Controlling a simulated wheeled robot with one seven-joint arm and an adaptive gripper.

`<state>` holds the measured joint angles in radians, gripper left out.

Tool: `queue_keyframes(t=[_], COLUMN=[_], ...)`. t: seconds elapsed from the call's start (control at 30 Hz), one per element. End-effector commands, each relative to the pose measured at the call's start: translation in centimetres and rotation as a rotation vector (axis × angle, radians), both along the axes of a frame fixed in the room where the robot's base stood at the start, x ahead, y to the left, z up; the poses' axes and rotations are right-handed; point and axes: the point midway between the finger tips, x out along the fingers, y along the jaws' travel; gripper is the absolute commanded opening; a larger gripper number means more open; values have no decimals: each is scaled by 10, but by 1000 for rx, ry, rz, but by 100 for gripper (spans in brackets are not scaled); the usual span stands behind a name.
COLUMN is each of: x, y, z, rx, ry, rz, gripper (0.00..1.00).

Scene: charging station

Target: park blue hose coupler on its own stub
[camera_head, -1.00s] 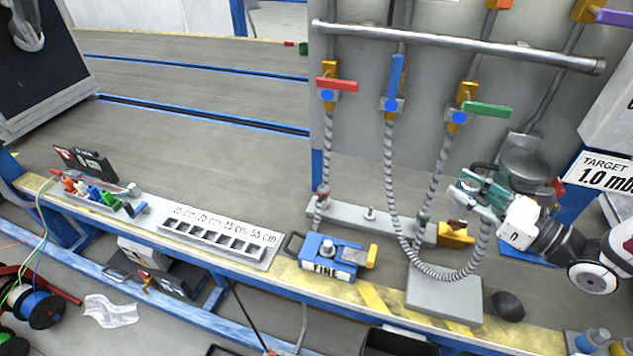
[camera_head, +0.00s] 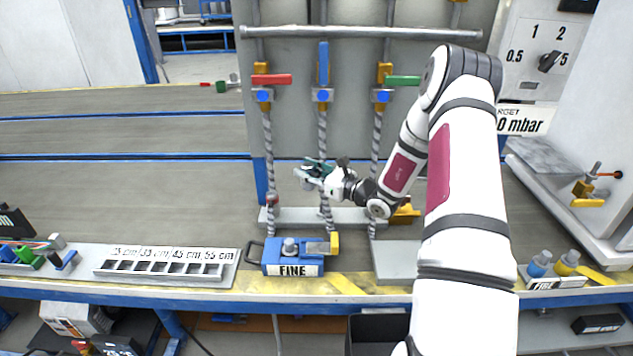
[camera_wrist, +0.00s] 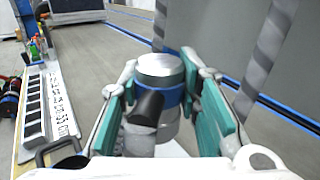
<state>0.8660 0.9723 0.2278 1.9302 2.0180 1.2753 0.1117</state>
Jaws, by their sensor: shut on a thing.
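My gripper (camera_head: 316,172) is in front of the middle hose (camera_head: 323,130), above the grey stub bar (camera_head: 345,215). In the wrist view its two teal fingers (camera_wrist: 165,112) are shut on the blue hose coupler (camera_wrist: 166,95), a silver-capped cylinder with a blue band and a dark lever-like part in front. In the head view the coupler is mostly hidden by the fingers. The middle hose hangs from the valve with the blue lever (camera_head: 323,62). The middle stub on the bar is hard to make out behind the hose and gripper.
The left hose (camera_head: 269,150), under a red lever (camera_head: 271,79), reaches the bar's left end. The right hose (camera_head: 376,140) hangs under a green lever (camera_head: 403,81).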

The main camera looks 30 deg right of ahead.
Motion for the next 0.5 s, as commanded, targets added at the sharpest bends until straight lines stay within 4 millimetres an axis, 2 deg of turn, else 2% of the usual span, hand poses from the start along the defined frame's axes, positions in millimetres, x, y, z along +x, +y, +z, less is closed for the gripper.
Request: queue_keyframes(t=[0.03, 0.2, 0.33, 0.5], x=[8, 21, 24, 24], y=[-16, -51, -61, -62], z=[-13, -29, -31, -30], rx=[2, 11, 14, 14], ry=[-5, -9, -11, -11], rz=[-37, -125, -150, -152], gripper=[0, 0, 0, 0])
